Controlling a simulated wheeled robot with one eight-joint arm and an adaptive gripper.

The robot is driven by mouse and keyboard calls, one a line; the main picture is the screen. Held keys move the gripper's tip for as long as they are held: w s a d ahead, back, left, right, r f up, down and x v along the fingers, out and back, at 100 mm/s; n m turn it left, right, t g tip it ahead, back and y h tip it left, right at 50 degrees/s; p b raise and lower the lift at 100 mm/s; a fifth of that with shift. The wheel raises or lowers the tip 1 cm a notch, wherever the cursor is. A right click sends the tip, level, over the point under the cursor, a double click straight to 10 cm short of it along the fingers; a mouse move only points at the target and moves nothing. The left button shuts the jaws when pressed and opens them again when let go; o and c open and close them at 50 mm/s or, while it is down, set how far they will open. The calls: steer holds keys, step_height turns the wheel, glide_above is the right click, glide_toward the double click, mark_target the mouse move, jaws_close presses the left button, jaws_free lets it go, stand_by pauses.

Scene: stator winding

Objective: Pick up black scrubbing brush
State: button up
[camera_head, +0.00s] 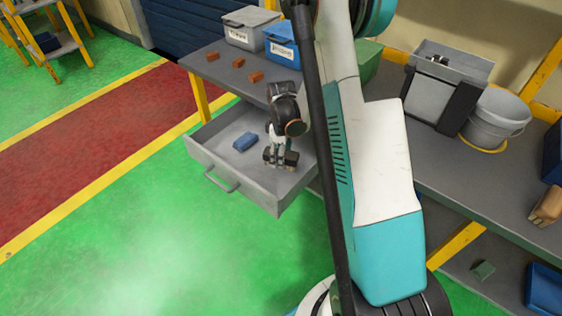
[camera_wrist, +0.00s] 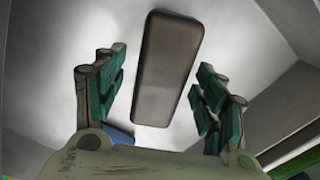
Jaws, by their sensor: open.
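The black scrubbing brush (camera_wrist: 166,65) shows in the wrist view as a long, dark, rounded block lying in the grey open drawer (camera_head: 215,185). My gripper (camera_head: 280,154) is down inside the drawer in the head view. In the wrist view its green-padded fingers stand open, one on each side of the brush, with a gap on both sides. The brush reaches from between the fingers to beyond them. In the head view my gripper largely covers the brush, so its outline there is unclear.
A blue block (camera_head: 245,141) lies in the drawer left of my gripper. The drawer walls stand close around. The bench above holds several red-brown blocks (camera_head: 255,77), a grey bin (camera_head: 247,30) and a blue bin (camera_head: 281,48). A grey bucket (camera_head: 494,120) stands at right.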

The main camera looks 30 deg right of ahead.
steer(key=c, duration=1.3)
steer(key=shift+c, duration=0.2)
steer(key=shift+r, duration=0.1)
step_height(320, 180, up, 20)
steer(key=p, duration=0.6)
steer(key=shift+p, duration=0.3)
steer(key=o, duration=0.7)
steer(key=c, duration=0.4)
